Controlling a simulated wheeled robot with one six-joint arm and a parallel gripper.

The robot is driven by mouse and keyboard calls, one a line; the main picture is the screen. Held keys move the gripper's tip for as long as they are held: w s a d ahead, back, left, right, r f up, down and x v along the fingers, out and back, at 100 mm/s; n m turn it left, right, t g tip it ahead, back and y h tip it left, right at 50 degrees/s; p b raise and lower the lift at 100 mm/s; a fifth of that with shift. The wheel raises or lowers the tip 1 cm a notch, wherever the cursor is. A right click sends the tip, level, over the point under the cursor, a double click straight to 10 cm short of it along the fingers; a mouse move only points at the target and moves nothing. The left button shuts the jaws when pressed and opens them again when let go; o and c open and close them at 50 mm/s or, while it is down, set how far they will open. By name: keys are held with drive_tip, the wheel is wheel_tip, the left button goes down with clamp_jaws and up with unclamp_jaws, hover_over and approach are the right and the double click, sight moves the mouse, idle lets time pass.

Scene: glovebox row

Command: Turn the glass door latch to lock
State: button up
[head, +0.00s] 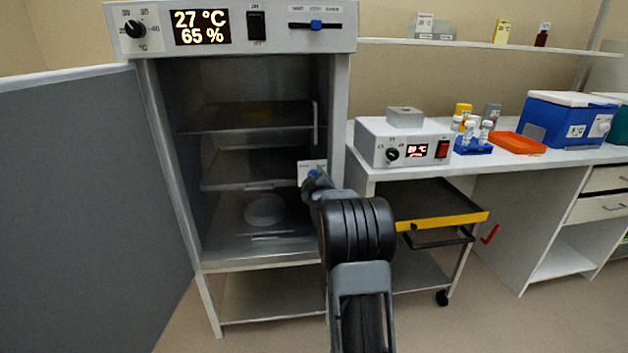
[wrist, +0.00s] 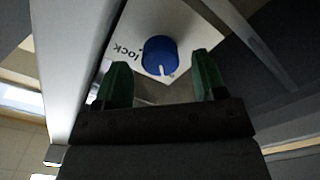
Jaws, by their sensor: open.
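The latch is a blue round knob (wrist: 160,56) on a white plate (wrist: 185,25) printed "lock". The word is left of the knob in the wrist view. The knob's white mark points down and slightly right, away from the word. My gripper (wrist: 163,78) is open, its green fingers either side of the knob's lower part with gaps; I cannot tell the depth between them. In the head view the plate (head: 308,167) is at the right front edge of the cabinet (head: 340,110), and my arm hides most of the gripper. The glass pane is hard to make out.
The cabinet's grey outer door (head: 95,200) stands wide open at left. Shelves and a pale round thing (head: 265,210) show inside. At right, a bench (head: 560,160) carries a heater box (head: 404,142), and a cart with a yellow-edged tray (head: 440,217) stands close to my arm.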

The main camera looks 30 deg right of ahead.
drive_tip(key=shift+w+d, duration=0.3)
drive_tip(key=shift+w, duration=0.35)
drive_tip(key=shift+c, duration=0.3)
drive_tip(key=c, duration=0.9)
drive_tip(key=shift+o, duration=0.2)
